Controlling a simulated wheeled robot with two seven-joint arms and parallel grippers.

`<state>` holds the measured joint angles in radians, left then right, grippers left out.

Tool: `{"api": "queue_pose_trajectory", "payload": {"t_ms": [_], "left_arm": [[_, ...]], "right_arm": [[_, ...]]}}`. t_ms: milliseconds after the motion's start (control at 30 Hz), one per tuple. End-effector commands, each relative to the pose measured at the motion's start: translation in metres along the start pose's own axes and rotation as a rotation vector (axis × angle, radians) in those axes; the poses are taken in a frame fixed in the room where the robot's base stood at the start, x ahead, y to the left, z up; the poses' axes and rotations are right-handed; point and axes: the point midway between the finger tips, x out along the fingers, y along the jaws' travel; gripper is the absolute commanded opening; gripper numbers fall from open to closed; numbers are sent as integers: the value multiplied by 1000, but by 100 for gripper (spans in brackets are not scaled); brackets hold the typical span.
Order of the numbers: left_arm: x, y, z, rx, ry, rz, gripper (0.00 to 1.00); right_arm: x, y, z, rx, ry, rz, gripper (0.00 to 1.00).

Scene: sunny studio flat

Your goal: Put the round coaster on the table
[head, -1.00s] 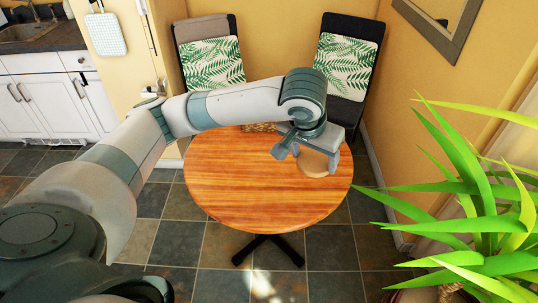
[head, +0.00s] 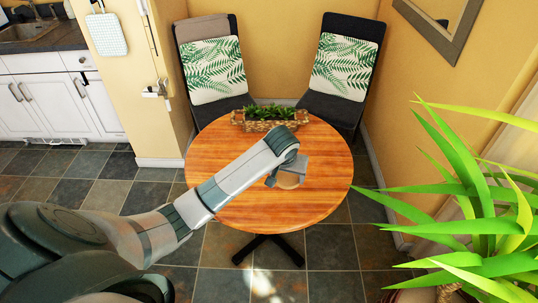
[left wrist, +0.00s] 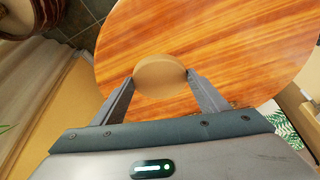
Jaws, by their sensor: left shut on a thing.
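The round coaster (head: 289,181) is a plain tan wooden disc over the middle of the round wooden table (head: 232,211). In the left wrist view the coaster (left wrist: 160,72) sits between the two fingertips of my left gripper (left wrist: 160,77), which is shut on its edges. In the head view my left gripper (head: 284,176) partly covers the coaster. I cannot tell whether the coaster touches the tabletop or hangs just above it. My right gripper is in neither view.
A basket planter (head: 268,121) with green leaves stands at the table's back edge. Two dark chairs with leaf-patterned cushions (head: 344,62) stand behind. A spiky plant (head: 470,210) is at the right. The tabletop around the coaster is clear.

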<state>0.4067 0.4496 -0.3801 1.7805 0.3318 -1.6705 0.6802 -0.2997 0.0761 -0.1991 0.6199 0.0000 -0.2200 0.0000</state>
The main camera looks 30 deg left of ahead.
Motion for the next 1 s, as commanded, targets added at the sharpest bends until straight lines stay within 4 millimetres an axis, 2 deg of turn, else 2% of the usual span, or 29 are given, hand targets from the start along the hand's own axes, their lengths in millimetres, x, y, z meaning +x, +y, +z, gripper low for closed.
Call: {"api": "queue_pose_trajectory", "payload": {"t_ms": [133, 667, 1000], "left_arm": [[10, -9, 6, -12, 1, -4, 45], [17, -16, 2, -12, 1, -5, 45], [60, -55, -21, -14, -2, -7, 45]], "right_arm": [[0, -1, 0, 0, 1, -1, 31], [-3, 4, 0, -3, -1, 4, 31], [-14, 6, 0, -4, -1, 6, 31]]}}
